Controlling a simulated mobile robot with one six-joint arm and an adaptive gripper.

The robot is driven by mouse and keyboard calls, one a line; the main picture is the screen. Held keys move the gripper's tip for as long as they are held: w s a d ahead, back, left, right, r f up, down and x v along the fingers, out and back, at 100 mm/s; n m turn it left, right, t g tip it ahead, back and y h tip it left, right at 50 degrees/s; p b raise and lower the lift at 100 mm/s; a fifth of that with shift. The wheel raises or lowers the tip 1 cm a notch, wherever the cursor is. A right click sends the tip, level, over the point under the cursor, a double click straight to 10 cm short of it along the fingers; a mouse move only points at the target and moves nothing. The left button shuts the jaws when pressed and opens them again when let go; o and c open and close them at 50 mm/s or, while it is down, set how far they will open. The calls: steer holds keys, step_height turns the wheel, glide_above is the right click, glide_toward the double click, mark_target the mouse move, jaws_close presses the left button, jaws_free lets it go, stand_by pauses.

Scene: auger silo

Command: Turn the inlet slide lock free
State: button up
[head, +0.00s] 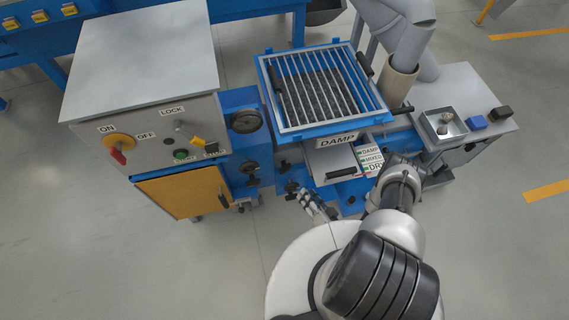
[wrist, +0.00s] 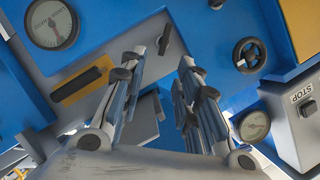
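The pictures do not label the inlet slide lock. In the head view my gripper (head: 308,198) is low at the machine's front, close to a black knob (head: 290,188). A grey slide plate (head: 331,160) with a black handle lies under the grated hopper (head: 300,128). Contact with any knob cannot be seen.
A black handwheel (wrist: 249,54), a gauge (wrist: 52,22) and a STOP box (wrist: 303,112) surround my gripper in the wrist view. The control cabinet (head: 150,130) and its orange door (head: 185,190) stand left. A side table (head: 465,105) stands right. Open floor lies at lower left.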

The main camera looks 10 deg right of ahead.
mark_target(286, 168)
steer(key=shift+m, duration=0.3)
steer(key=x, duration=0.5)
steer(key=b+x, duration=0.1)
steer(key=x, duration=1.1)
steer(key=shift+a+r, duration=0.3)
steer(key=shift+r, duration=0.1)
steer(key=shift+c, duration=0.5)
jaws_close()
